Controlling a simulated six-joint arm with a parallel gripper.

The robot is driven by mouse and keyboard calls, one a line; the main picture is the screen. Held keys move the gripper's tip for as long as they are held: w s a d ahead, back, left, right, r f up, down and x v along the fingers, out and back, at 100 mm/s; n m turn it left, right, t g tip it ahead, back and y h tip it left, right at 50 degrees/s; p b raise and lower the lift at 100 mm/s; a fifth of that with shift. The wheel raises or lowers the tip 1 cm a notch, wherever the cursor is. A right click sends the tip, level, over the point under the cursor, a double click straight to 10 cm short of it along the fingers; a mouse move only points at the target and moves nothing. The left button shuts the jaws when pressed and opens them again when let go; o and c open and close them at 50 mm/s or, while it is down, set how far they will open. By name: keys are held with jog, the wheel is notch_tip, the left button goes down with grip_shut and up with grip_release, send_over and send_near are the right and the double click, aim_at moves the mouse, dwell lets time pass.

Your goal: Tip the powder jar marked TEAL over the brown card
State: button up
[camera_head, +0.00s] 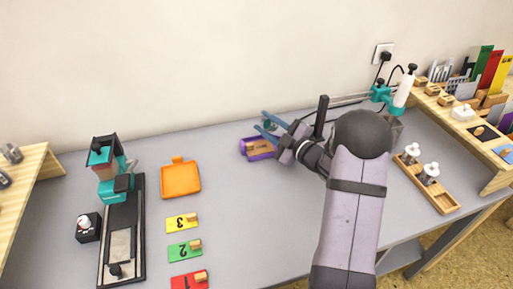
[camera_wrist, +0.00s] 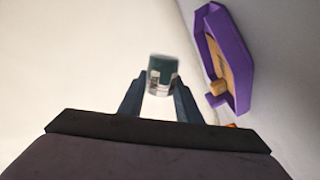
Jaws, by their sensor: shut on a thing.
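My gripper (camera_head: 268,123) is shut on a small jar (camera_wrist: 161,68) with a dark teal band and a pale patterned part below it. The jar sits between the two fingertips in the wrist view (camera_wrist: 158,92); its lettering is too blurred to read. In the head view the fingers largely hide it. A brown card (camera_head: 259,147) lies in a purple tray (camera_head: 246,153) near the back of the table. My gripper is close to the tray's right and far side. The wrist view shows the purple tray (camera_wrist: 240,60) and brown card (camera_wrist: 222,64) right of the jar, apart from it.
An orange tray (camera_head: 180,181) lies to the left, with numbered yellow, green and red cards in front. A black-and-teal stand (camera_head: 122,220) is further left. A wooden tray with two stamps (camera_head: 446,205) and a white bottle (camera_head: 404,90) are right. The middle front table is clear.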

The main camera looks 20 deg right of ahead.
jog(key=shift+a+f+n+b, duration=0.1)
jog(key=shift+f+n+b, duration=0.2)
jog(key=shift+n+b, duration=1.25)
dwell(0.4)
jog(key=shift+r+m, duration=0.15)
jog(key=shift+m, duration=0.4)
dwell(0.4)
jog(key=shift+r+m+p, duration=0.15)
jog(key=shift+m+p, duration=0.25)
jog(key=shift+r+m+p, duration=0.15)
jog(key=shift+m+p, duration=0.75)
jog(key=shift+m, duration=0.1)
jog(key=shift+d+r+m+p, duration=0.1)
jog(key=shift+d+m+p, duration=0.1)
jog(key=shift+m+p, duration=0.1)
jog(key=shift+r+m+p, duration=0.25)
jog(key=shift+m+p, duration=0.4)
jog(key=shift+p, duration=0.05)
jog(key=shift+r+m+p, duration=0.2)
jog(key=shift+m+p, duration=0.45)
jog(key=shift+p, duration=0.05)
jog(key=shift+r+m+p, duration=0.1)
jog(key=shift+m+p, duration=0.45)
jog(key=shift+m, duration=0.15)
